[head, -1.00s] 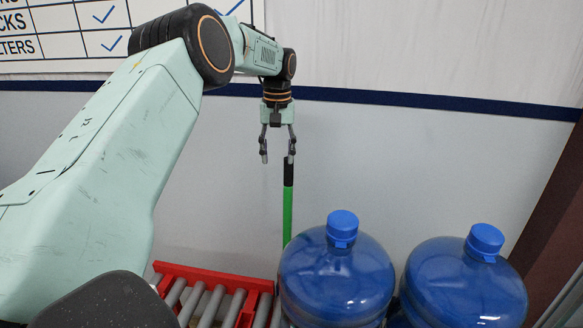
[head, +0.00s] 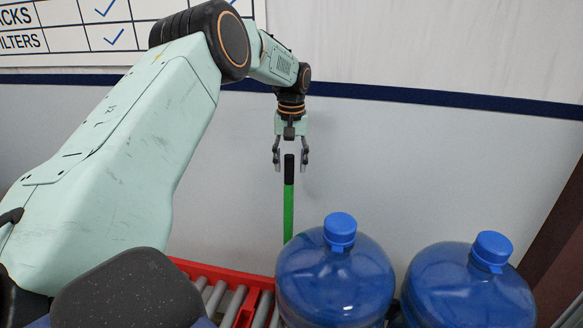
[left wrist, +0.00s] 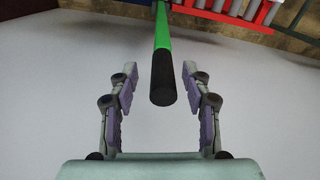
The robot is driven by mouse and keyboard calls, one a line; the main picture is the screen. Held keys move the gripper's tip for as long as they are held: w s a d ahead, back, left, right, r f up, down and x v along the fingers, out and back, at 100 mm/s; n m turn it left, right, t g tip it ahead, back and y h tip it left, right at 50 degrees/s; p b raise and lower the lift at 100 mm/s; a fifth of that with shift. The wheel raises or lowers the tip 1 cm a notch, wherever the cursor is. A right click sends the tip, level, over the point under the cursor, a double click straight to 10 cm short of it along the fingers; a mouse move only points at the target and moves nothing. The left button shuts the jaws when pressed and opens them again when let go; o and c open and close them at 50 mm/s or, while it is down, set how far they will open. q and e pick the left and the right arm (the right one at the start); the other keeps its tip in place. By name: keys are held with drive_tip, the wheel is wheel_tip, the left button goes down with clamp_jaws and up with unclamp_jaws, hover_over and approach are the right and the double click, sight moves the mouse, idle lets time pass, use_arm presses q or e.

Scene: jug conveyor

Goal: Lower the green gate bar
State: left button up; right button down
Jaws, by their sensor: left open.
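The green gate bar (head: 288,205) stands upright behind the jugs, with a black grip (head: 289,168) at its top end. My left gripper (head: 290,168) is open and points down, with its two fingers on either side of the black grip in the head view. In the left wrist view the bar's black end (left wrist: 163,88) lies between the two open fingers (left wrist: 163,95), with a gap on each side. The bar's lower end is hidden behind a jug in the head view. My right gripper is not in view.
Two blue water jugs with blue caps, one nearer the middle (head: 335,285) and one at the right (head: 470,290), stand in front of the bar. A red-framed roller conveyor (head: 195,268) lies at the lower middle. A pale wall (head: 420,160) is behind.

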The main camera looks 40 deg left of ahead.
sight(288, 169)
use_arm(q)
drive_tip(key=shift+a+f, duration=0.25)
drive_tip(key=shift+f, duration=0.5)
drive_tip(key=shift+a+f, duration=0.25)
drive_tip(key=shift+f, duration=0.5)
drive_tip(key=shift+d+r, duration=0.3)
drive_tip(key=shift+d, duration=0.1)
drive_tip(key=shift+c, duration=0.5)
drive_tip(key=shift+w+a+f, duration=0.15)
drive_tip(key=shift+a+f, duration=0.1)
drive_tip(key=shift+a, duration=0.1)
drive_tip(key=c, duration=0.6)
drive_tip(key=shift+d+r, duration=0.1)
drive_tip(key=shift+d, duration=0.05)
clamp_jaws()
